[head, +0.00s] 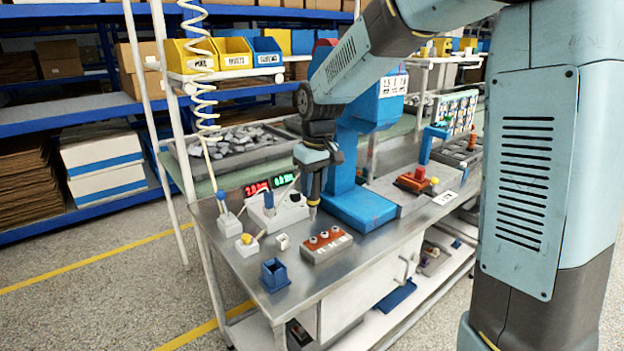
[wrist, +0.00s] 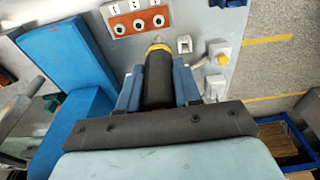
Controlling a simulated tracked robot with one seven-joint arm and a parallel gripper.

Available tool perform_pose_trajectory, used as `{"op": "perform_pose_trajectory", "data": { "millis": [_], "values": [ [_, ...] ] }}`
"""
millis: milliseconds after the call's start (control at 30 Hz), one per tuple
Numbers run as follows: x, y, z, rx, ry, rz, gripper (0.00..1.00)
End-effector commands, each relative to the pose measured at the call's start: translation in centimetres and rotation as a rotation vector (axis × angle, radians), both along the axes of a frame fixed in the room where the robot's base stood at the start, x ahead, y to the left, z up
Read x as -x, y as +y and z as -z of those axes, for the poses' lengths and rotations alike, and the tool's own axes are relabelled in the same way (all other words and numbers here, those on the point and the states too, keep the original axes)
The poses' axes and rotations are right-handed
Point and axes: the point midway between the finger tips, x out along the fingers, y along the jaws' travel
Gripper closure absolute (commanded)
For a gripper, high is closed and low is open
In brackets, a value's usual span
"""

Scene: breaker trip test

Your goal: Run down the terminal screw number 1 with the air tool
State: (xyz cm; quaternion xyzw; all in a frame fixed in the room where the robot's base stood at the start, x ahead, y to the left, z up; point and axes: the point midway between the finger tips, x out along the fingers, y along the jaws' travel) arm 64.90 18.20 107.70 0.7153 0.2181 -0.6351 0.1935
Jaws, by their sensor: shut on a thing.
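The terminal block (head: 327,247) is an orange-red block with three round screws, lying on the metal bench in the head view. It also shows at the top of the wrist view (wrist: 137,22); the small marks beside its screws are too small to read. My gripper (head: 318,160) is shut on the air tool (head: 315,186), a dark cylinder held tip down. In the wrist view my gripper's blue-grey fingers (wrist: 157,85) clasp the tool (wrist: 158,78), whose yellow ring and pale tip point toward the block. The tip looks above and apart from the block.
A blue square cup (head: 275,276) and a small white breaker (head: 282,241) stand near the block. A test box with leads (head: 277,212) is to the left. A large blue stand (head: 358,206) rises close behind the tool. A coiled hose (head: 204,90) hangs at left.

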Motion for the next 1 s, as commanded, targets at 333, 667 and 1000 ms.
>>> {"op": "perform_pose_trajectory", "data": {
  "millis": [333,667,1000],
  "values": [
    [0.1,0.2,2.8,0.001,0.002,-0.003,0.97],
    [0.1,0.2,4.9,0.0,0.001,-0.003,0.97],
    [0.0,0.2,5.4,0.0,0.0,-0.002,0.97]
  ]
}}
